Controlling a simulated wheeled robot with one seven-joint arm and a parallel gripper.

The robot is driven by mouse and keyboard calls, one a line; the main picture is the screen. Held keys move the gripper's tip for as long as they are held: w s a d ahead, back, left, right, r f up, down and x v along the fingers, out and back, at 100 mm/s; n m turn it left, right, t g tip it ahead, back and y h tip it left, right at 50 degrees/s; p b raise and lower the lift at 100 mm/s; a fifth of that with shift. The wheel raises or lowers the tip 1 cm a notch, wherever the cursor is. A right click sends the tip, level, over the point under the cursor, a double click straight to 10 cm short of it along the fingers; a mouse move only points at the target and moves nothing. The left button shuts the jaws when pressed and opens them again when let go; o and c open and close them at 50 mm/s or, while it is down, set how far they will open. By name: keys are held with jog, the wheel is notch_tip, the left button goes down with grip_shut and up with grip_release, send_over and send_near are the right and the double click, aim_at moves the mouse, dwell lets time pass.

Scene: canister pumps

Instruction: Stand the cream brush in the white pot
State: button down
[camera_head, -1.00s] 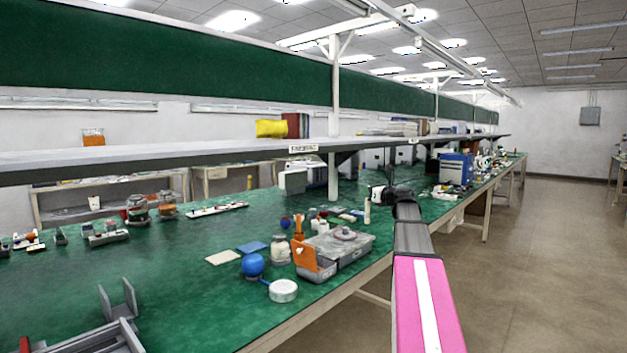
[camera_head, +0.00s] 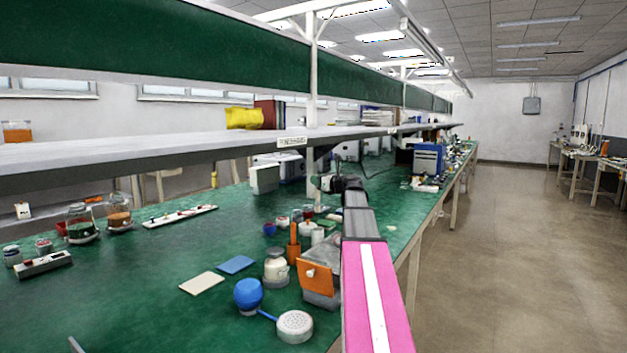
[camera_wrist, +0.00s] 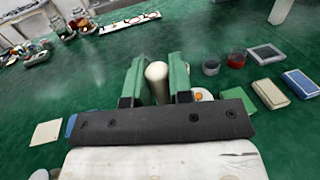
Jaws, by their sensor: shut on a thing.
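My gripper (camera_wrist: 157,82) is shut on the cream brush (camera_wrist: 157,74), whose rounded pale end shows between the two green fingers in the wrist view. The rest of the brush is hidden behind the dark gripper plate. In the head view my gripper (camera_head: 323,183) is above the green bench, small and dark, and the brush is too small to make out. A whitish jar with a narrower neck (camera_head: 276,268) stands on the bench, nearer than the gripper. It may be the white pot; I cannot tell for certain.
A blue ball (camera_head: 248,294), a round white perforated piece (camera_head: 294,326) and an orange-fronted grey box (camera_head: 318,280) stand near the jar. Flat cards (camera_head: 202,283) lie left of it. A long shelf (camera_head: 150,152) overhangs the bench.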

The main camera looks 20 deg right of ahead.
aim_at(318, 207)
jog(key=shift+f, duration=5.85)
jog(key=c, duration=0.9)
grip_release()
jog(key=shift+c, duration=0.2)
jog(key=v, duration=1)
jog(key=shift+s+d, duration=0.1)
jog(key=shift+s, duration=0.3)
